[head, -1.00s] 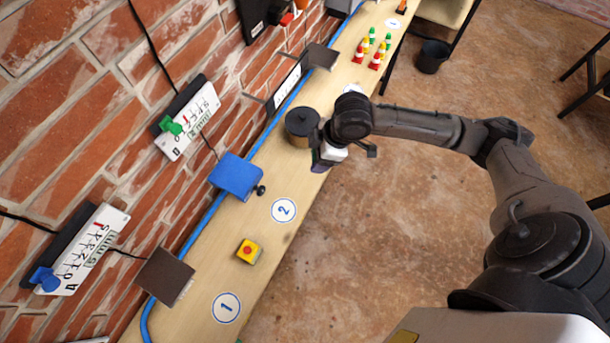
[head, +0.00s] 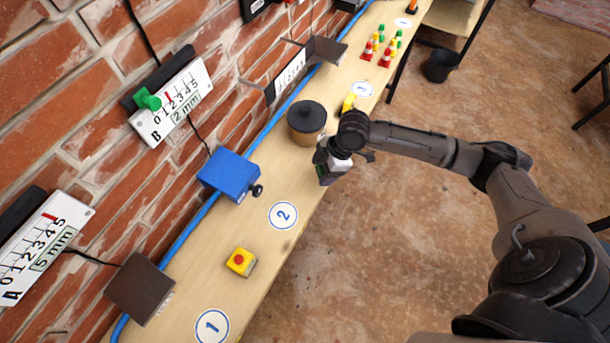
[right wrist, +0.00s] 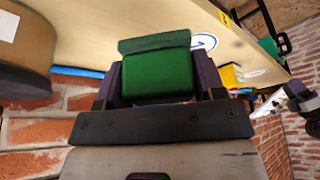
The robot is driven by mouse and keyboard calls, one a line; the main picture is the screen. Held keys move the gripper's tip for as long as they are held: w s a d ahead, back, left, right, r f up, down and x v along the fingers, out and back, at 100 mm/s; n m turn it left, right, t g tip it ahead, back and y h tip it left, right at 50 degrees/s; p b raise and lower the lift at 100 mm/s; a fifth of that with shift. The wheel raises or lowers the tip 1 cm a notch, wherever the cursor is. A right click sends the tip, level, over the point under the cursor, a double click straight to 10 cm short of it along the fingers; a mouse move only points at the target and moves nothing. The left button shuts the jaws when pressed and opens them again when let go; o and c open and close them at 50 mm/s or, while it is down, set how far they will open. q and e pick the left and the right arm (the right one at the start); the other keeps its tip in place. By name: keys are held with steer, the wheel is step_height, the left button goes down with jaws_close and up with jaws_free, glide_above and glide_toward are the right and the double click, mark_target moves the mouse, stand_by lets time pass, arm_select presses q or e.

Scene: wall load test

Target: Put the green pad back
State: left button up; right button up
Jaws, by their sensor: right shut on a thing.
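My right gripper (head: 332,172) is near the front edge of the bench, just in front of a round dark-lidded pot (head: 306,118). In the right wrist view, its two fingers (right wrist: 159,78) are shut on the green pad (right wrist: 158,74), a green block with a flat, darker green plate on its far end. In the head view the pad is small and mostly hidden by the gripper. My left gripper is not in view.
A blue box (head: 228,174) with a black knob, a yellow box with a red button (head: 241,261) and a dark box (head: 140,289) line the bench (head: 262,243). Scales A (head: 43,246) and B (head: 172,102) hang on the brick wall. Small cones (head: 385,46) stand farther along.

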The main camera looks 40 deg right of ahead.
glide_above(301, 181)
steer(key=d, duration=0.1)
steer(key=f, duration=0.3)
steer(key=shift+s+f, duration=0.15)
steer(key=shift+s, duration=0.1)
steer(key=shift+f+b, duration=0.5)
steer(key=shift+f, duration=1.5)
steer(key=shift+d, duration=0.1)
steer(key=o, duration=0.9)
steer(key=shift+f, duration=0.1)
